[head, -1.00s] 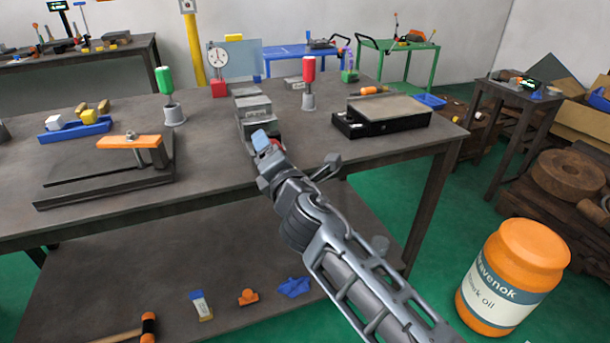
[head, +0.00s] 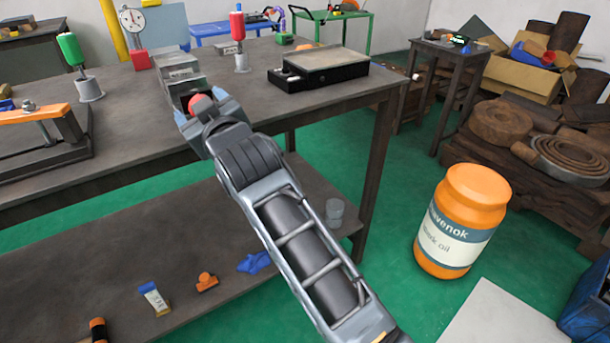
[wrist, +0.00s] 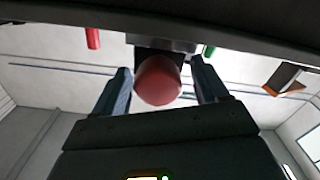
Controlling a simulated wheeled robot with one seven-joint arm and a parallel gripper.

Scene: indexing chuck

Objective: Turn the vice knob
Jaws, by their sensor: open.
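The vice (head: 176,70) is a grey metal block on the workbench, left of the middle in the head view. Its red round knob (head: 200,104) faces the bench's front edge. In the wrist view the red knob (wrist: 158,80) sits between my two fingers, with the grey vice body (wrist: 165,45) behind it. My gripper (head: 205,110) is open, one finger on each side of the knob. In the wrist view my gripper (wrist: 163,88) shows a gap to the right finger; the left finger looks very close to the knob, and I cannot tell whether they touch.
A red-handled tool (head: 240,45) and a black box with a flat plate (head: 318,66) stand right of the vice. A green-handled tool (head: 75,60) and an orange-topped clamp fixture (head: 40,120) are to the left. An orange oil jar (head: 462,220) stands on the floor.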

